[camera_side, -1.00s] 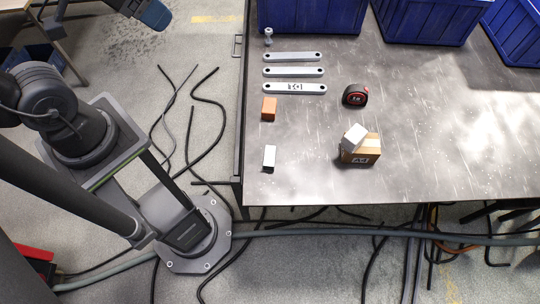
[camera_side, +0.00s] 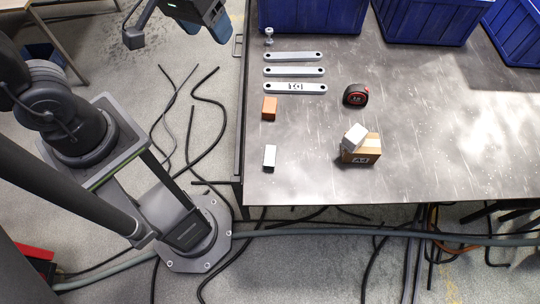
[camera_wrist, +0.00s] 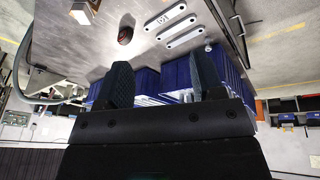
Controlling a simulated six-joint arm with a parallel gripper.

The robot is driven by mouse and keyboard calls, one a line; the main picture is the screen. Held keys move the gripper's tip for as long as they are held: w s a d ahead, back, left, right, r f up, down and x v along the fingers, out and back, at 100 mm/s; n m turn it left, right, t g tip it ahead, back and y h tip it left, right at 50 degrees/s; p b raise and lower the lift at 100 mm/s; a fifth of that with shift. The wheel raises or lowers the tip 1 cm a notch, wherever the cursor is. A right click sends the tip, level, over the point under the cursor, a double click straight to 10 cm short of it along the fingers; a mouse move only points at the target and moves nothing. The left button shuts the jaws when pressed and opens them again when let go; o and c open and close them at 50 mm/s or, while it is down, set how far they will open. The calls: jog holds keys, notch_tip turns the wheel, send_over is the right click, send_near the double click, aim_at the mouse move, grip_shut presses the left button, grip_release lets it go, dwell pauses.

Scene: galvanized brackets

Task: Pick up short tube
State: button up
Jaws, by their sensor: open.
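A small silver-white block (camera_side: 270,157) stands near the table's left edge in the side view. A similar pale block (camera_side: 354,137) rests tilted on a small cardboard box (camera_side: 366,153). Either could be the short tube; I cannot tell which. My gripper (camera_wrist: 160,70) is open and empty in the wrist view, its two dark fingers apart. In the side view it is at the top, left of the table and away from both blocks, partly cut off by the frame edge.
Three flat galvanized bars (camera_side: 292,72), a bolt (camera_side: 268,36), an orange block (camera_side: 269,107) and a tape measure (camera_side: 355,95) lie on the table. Blue bins (camera_side: 312,14) line the back. The table's right front (camera_side: 450,170) is clear. Cables cross the floor.

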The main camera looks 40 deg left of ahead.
jog(key=w+d+f+n+g, duration=0.25)
jog(key=d+f, duration=0.35)
jog(key=f, duration=0.3)
jog(key=n+g, duration=0.1)
jog(key=n, duration=0.1)
send_over(270, 155)
notch_tip(270, 155, down, 12)
jog(key=shift+y, duration=0.3)
jog(key=f, duration=0.8)
jog(key=shift+s+d, duration=0.15)
jog(key=shift+s, duration=0.05)
jog(key=shift+w+f, duration=0.15)
jog(key=shift+f, duration=2.7)
jog(key=shift+c, duration=0.2)
jog(key=c, duration=1)
jog(key=shift+r, duration=0.1)
